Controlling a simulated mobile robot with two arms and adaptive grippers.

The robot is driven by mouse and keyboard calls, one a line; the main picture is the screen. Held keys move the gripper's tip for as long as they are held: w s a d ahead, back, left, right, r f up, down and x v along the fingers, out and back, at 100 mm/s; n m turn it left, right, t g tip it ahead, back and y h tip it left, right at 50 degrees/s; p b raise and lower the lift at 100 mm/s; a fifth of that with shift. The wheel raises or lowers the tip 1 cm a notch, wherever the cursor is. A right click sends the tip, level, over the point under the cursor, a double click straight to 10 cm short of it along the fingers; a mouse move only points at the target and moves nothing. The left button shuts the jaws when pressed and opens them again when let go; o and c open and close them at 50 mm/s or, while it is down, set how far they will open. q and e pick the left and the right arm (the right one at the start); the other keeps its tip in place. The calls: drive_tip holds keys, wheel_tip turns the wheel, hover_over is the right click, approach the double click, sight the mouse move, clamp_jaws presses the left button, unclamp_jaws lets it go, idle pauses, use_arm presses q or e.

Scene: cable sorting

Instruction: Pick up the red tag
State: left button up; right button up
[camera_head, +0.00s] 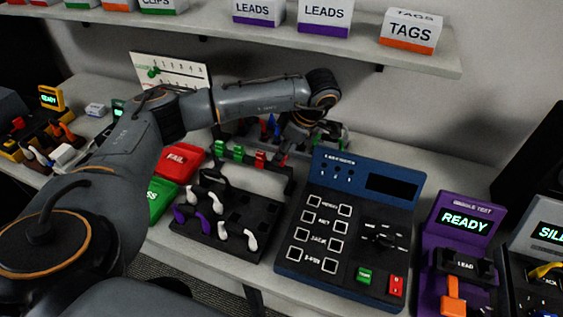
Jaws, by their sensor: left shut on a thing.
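My left arm reaches in from the left, and its dark gripper (298,136) hangs over the back of a dark rack. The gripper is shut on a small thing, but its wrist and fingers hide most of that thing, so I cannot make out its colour. A red tag (261,158) shows on the front bar of the rack (288,180), left of and below the gripper. Green tags (236,153) sit beside it on the bar. Small blue and red pieces show behind, close to the gripper. My right gripper is out of view.
A black tray (228,257) with white and purple leads stands in front of the rack. Red FAIL (180,160) and green PASS-side (161,197) bins are left. A blue test panel (345,262) and purple tester (460,225) stand right. A shelf (300,38) with boxes overhangs behind.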

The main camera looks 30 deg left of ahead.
use_arm(q)
drive_tip(key=s+d+r+p, duration=0.1)
drive_tip(key=s+d+r, duration=0.8)
drive_tip(key=r, duration=0.3)
drive_tip(key=shift+s+d+r+p, duration=0.25)
drive_tip(key=shift+s+r+p, duration=0.15)
drive_tip(key=shift+s, duration=0.25)
